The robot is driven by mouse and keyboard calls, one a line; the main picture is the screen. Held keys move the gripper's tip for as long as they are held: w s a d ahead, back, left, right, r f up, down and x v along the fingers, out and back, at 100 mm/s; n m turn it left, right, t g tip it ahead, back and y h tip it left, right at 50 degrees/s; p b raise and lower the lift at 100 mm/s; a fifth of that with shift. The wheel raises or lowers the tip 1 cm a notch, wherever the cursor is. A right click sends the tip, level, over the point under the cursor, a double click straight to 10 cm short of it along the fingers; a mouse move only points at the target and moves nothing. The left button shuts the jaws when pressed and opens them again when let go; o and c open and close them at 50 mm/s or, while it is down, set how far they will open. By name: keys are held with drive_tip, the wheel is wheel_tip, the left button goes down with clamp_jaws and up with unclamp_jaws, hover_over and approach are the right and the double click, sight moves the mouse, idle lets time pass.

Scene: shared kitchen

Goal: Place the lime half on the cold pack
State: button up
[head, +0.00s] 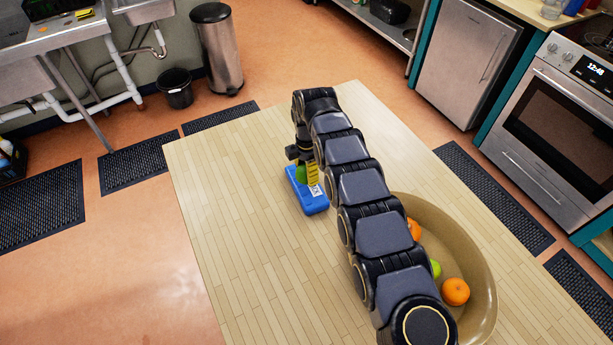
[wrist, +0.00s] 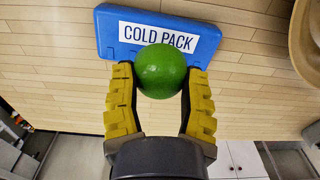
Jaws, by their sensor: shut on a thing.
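The cold pack (head: 316,208) is a flat blue block with a white label, lying on the wooden table; it also shows at the top of the wrist view (wrist: 113,38), its label reading COLD PACK. My gripper (wrist: 160,82), with yellow padded fingers, is shut on the green lime half (wrist: 160,70). In the wrist view the lime overlaps the pack's near edge and part of its label. In the head view my gripper (head: 306,175) is over the pack, and only a bit of green shows. I cannot tell whether the lime touches the pack.
A large tan bowl (head: 478,250) with oranges (head: 455,291) and a green fruit (head: 436,268) stands on the table (head: 235,225) at the right, partly behind my arm. Its rim shows at the wrist view's top right. The table's left side is clear.

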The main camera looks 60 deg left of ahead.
sight(306, 178)
drive_tip(key=shift+w+a+f, duration=0.1)
drive_tip(key=shift+a+f, duration=0.1)
drive_tip(key=shift+f, duration=0.05)
wheel_tip(306, 178, down, 3)
drive_tip(key=shift+f, duration=0.1)
drive_tip(key=o, duration=1)
drive_tip(key=shift+c, duration=0.2)
